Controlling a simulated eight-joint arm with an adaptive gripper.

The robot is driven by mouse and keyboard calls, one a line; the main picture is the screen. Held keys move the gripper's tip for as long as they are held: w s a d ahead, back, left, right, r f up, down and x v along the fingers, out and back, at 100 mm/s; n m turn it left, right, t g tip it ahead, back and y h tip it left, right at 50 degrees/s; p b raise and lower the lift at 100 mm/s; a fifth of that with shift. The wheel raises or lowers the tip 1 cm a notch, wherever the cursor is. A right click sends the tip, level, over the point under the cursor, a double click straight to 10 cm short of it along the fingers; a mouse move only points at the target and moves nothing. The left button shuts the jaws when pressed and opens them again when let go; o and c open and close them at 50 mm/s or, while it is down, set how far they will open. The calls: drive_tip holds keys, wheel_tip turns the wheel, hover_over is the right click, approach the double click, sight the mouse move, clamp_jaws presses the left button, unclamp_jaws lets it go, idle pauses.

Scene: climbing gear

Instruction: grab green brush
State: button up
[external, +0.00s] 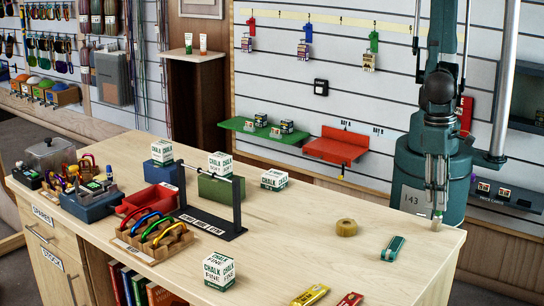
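A small flat green item (393,248) with a pale stripe, which looks like the green brush, lies on the wooden table near its right edge. My gripper (437,213) points down at the table's right end, above and to the right of the green item and apart from it. The fingers are seen narrow and close together, with a pale greenish tip at the bottom. I cannot tell whether they are open or whether anything is between them.
A tape roll (346,228) lies left of the green item. A yellow item (310,295) and a red item (350,299) lie at the front edge. Chalk boxes (219,271), a black-based bar stand (212,223) and a carabiner rack (155,240) occupy the left.

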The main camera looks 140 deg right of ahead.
sight(439, 215)
drive_tip(key=shift+a+f, duration=0.2)
drive_tip(key=shift+f, duration=1.4)
drive_tip(key=shift+c, duration=0.2)
drive_tip(key=c, duration=0.9)
